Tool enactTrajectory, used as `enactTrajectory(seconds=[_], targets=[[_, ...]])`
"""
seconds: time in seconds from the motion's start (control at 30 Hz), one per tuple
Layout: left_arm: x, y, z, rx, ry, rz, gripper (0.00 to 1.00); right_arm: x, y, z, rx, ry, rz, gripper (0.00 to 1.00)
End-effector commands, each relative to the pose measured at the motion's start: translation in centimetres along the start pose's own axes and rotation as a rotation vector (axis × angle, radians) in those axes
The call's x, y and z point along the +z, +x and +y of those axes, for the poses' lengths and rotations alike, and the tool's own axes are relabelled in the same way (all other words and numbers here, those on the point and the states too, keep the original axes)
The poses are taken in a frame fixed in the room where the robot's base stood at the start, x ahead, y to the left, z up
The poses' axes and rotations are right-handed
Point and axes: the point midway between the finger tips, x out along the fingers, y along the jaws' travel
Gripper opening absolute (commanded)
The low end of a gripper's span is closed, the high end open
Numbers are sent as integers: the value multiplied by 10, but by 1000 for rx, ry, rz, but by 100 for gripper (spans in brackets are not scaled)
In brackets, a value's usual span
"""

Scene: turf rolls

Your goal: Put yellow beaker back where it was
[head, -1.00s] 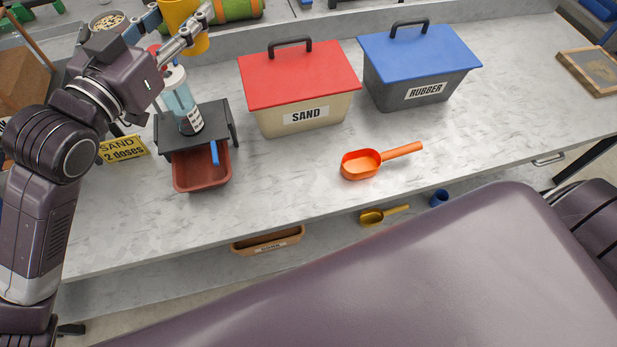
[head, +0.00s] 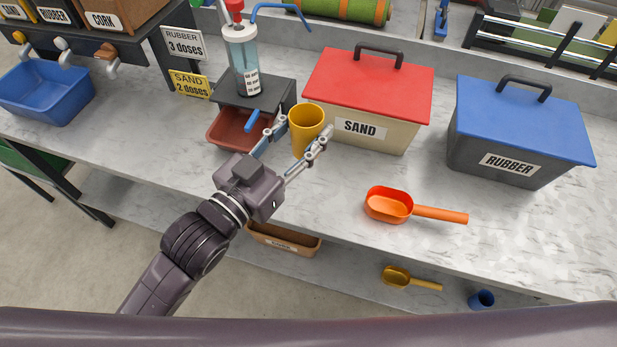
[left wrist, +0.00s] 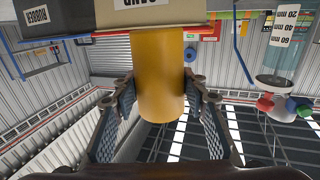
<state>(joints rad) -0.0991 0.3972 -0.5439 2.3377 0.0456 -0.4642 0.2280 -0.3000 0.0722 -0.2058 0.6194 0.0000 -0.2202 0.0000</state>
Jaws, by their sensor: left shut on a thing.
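The yellow beaker (head: 307,128) is upright between the fingers of my left gripper (head: 304,132), which is shut on it. It is in front of the left end of the SAND bin (head: 368,131), right of the dispenser stand. I cannot tell whether its base touches the bench. In the left wrist view the beaker (left wrist: 160,75) fills the middle, with a finger of the left gripper (left wrist: 158,98) on each side. My right gripper is not in view.
The clear dispenser (head: 244,62) stands over a red-brown tray (head: 228,128). The RUBBER bin (head: 520,135) and an orange scoop (head: 390,205) are to the right. A blue tub (head: 45,95) is at far left. The bench front before the dispenser is clear.

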Motion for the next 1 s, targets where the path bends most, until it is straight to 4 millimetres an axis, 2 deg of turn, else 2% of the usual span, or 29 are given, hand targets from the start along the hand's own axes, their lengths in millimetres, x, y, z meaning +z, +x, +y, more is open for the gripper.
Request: enactTrajectory(seconds=[0.03, 0.1, 0.3, 0.47, 0.77, 1.0], targets=[[18, 0, 0, -1, -1, -6, 14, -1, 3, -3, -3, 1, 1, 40], [37, 0, 1, 0, -1, -6, 14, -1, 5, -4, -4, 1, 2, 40], [78, 0, 1, 0, 0, -1, 14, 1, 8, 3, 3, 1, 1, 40], [91, 0, 1, 1, 1, 2, 14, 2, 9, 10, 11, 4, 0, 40], [131, 1, 2, 0, 1, 0, 14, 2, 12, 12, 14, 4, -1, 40], [133, 1, 2, 1, 1, 3, 14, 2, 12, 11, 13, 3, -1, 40]])
